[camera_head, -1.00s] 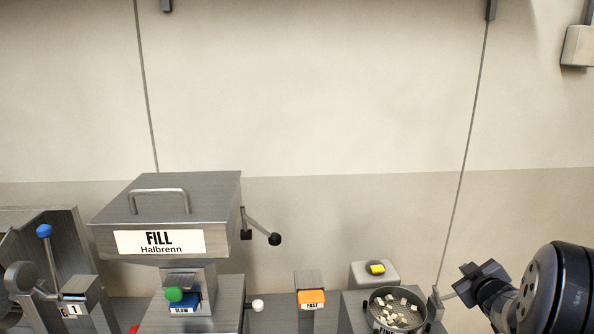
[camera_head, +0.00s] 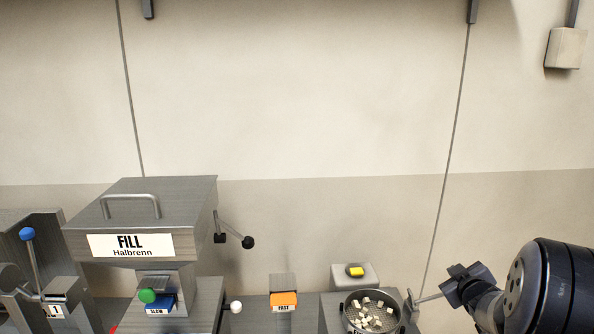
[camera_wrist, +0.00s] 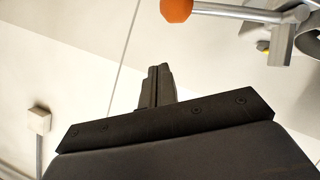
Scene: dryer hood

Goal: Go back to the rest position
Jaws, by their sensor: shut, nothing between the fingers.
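My gripper (camera_head: 452,290) is at the lower right of the head view, at the end of my dark arm, to the right of the round pan of pale pieces (camera_head: 370,312). In the wrist view my gripper (camera_wrist: 160,72) points up the picture with its fingers together and nothing between them. A thin metal rod beside the pan ends close to my gripper in the head view; I cannot tell whether they touch.
A metal FILL hopper (camera_head: 150,215) with a black-knobbed lever (camera_head: 248,242) stands at the left. A blue SLOW block (camera_head: 160,304), an orange FAST block (camera_head: 284,300) and a yellow button (camera_head: 355,271) are along the bench. An orange knob (camera_wrist: 176,9) shows in the wrist view.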

